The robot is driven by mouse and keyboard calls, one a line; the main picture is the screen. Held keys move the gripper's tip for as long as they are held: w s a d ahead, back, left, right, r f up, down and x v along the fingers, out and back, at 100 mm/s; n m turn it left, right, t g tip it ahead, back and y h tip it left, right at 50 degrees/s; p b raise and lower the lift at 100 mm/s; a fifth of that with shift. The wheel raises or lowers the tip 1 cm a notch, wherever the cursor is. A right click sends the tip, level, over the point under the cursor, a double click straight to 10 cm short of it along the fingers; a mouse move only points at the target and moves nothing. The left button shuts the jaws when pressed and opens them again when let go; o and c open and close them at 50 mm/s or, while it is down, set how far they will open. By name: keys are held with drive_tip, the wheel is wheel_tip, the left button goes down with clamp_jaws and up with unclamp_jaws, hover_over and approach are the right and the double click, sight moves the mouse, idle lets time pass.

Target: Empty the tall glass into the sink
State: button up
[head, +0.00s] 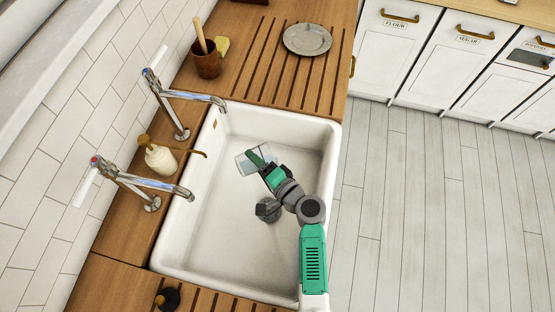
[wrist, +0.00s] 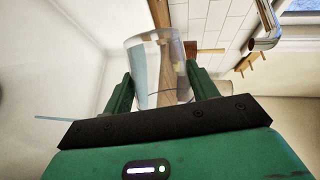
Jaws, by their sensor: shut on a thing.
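The tall clear glass (head: 243,164) is inside the outline of the white sink (head: 212,230), toward its far half. My gripper (head: 256,158) is shut on the glass, and in the head view the glass looks tipped over rather than upright. In the wrist view the glass (wrist: 158,72) stands between the two green fingers (wrist: 160,88), with its round rim toward the top of the picture. A pale bluish band shows on its left side; I cannot tell if this is liquid. The glass's exact height above the sink floor is unclear.
Two chrome taps (head: 182,95) (head: 160,184) reach over the sink's left side. A soap dispenser (head: 160,157) stands between them. A brown pot (head: 206,62) and a metal plate (head: 307,39) are on the wooden counter beyond. The sink's near half is clear.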

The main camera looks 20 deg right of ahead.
sight(252, 173)
drive_tip(key=shift+d+r+m+t+y+b, duration=0.2)
drive_tip(key=shift+d+r+m+t+b, duration=0.1)
drive_tip(key=shift+m+b, duration=0.25)
drive_tip(key=shift+d+r+m+t+y+b, duration=0.2)
drive_tip(key=shift+d+r+m+t+b, duration=0.15)
drive_tip(key=shift+m, duration=0.45)
drive_tip(key=shift+d+r+m+t+y+b, duration=0.2)
drive_tip(key=shift+d+r+m+t+b, duration=0.1)
drive_tip(key=shift+m+b, duration=0.25)
idle(1.9)
